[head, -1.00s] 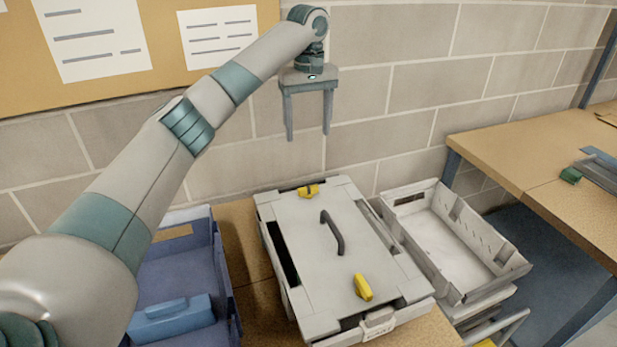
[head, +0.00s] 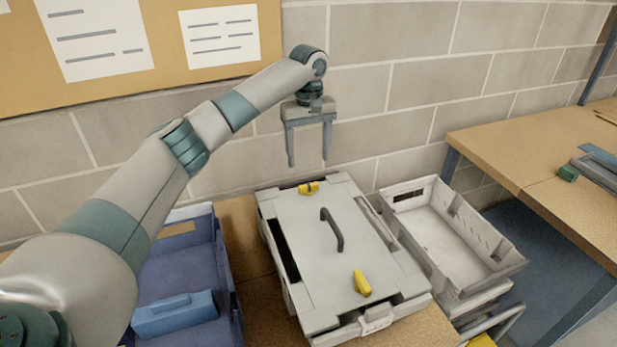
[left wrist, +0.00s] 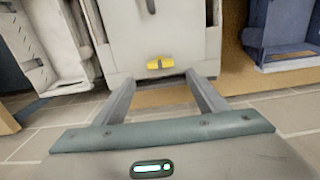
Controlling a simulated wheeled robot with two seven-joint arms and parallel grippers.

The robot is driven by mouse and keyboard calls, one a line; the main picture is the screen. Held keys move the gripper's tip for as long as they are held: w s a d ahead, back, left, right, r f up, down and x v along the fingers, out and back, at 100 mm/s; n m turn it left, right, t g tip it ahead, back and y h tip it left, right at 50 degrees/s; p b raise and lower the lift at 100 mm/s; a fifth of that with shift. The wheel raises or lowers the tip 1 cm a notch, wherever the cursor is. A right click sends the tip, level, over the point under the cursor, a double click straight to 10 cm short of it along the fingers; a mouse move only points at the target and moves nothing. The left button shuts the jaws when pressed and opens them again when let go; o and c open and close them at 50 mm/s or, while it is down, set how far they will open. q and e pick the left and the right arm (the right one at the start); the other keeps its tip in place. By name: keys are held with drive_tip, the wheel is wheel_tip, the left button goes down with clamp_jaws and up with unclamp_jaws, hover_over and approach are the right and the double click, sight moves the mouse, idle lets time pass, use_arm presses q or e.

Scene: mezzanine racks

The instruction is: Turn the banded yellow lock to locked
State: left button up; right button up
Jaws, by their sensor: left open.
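A grey-white box with a flat lid (head: 298,238) stands on a wooden bench. A yellow lock (head: 309,188) with a dark mark across it sits at the lid's far edge; it also shows in the left wrist view (left wrist: 160,63), lying crosswise. A second yellow lock (head: 362,283), with no band that I can make out, sits at the near edge, turned more lengthwise. My left gripper (head: 308,162) is open and empty, fingers down, above and behind the far lock, apart from it. In the left wrist view its fingers (left wrist: 160,78) flank the lock. My right gripper is not in view.
A dark handle (head: 332,230) rises from the lid's middle. A blue bin (head: 220,265) stands left of the box and a grey open crate (head: 447,235) right of it. A block wall (head: 400,100) is close behind my gripper. Another table (head: 530,160) is at the right.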

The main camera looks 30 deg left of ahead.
sight(308, 184)
use_arm(q)
wheel_tip(308, 184, down, 9)
drive_tip(key=shift+f+p, duration=0.1)
drive_tip(key=shift+p, duration=1)
drive_tip(key=shift+c, duration=0.3)
drive_tip(key=c, duration=1.5)
drive_tip(key=shift+o, duration=0.2)
